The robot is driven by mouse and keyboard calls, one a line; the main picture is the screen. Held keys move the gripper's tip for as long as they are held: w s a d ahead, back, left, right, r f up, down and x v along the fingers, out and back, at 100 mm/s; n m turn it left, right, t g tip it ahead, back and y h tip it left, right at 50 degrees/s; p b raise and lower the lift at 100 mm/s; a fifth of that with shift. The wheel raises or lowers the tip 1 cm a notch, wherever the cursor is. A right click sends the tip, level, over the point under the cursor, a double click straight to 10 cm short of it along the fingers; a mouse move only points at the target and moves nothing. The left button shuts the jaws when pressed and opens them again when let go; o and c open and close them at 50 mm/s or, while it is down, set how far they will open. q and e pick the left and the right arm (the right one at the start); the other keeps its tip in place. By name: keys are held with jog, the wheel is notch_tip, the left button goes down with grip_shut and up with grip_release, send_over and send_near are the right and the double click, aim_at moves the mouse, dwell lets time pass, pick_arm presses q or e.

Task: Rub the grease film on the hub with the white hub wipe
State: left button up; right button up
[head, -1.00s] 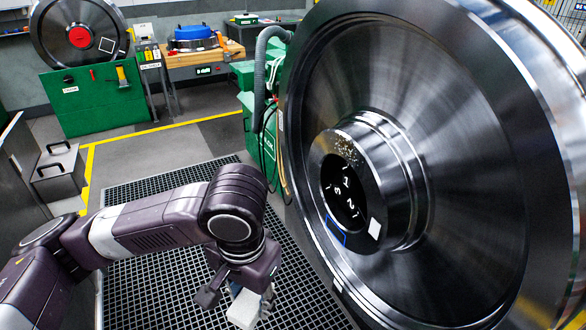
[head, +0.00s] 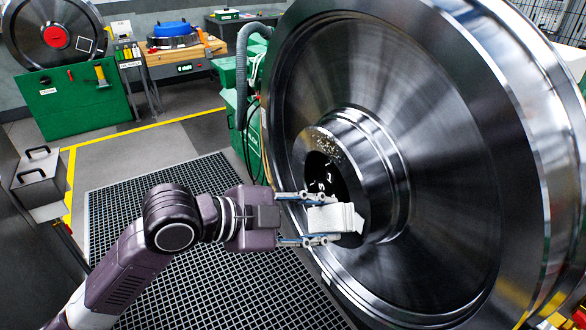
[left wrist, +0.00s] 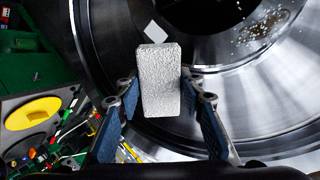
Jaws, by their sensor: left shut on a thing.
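The white hub wipe (head: 336,218) is a pale, rough-textured block. My left gripper (head: 322,219) is shut on it, one finger above and one below in the head view. The wipe also shows between the fingers in the left wrist view (left wrist: 159,85). It is in front of the lower left of the hub (head: 372,160) and covers part of the dark bore; I cannot tell whether it touches. The grease film (head: 320,138) is a speckled patch on the upper hub, apart from the wipe. It also shows at upper right in the left wrist view (left wrist: 262,27). My right gripper is not in view.
The large steel rail wheel (head: 440,110) fills the right side. A green machine with a grey hose (head: 243,65) stands behind it. Black floor grating (head: 150,205) lies below my left arm. A grey box (head: 42,180) is at left; a workbench (head: 185,55) is at the back.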

pick_arm(q)
jog(key=w+a+r+t+h, duration=0.1)
jog(key=w+a+r+h, duration=0.15)
jog(key=w, duration=0.25)
jog(key=n+t+p, duration=0.1)
jog(key=t+p, duration=0.2)
send_near(339, 154)
jog(key=x, duration=0.3)
jog(key=shift+w+d+f+h, duration=0.15)
jog(key=shift+w+d+h, duration=0.3)
jog(key=shift+w+d, duration=0.15)
jog(key=shift+b+x, duration=0.35)
jog(key=shift+x, duration=0.55)
jog(key=shift+f, duration=0.1)
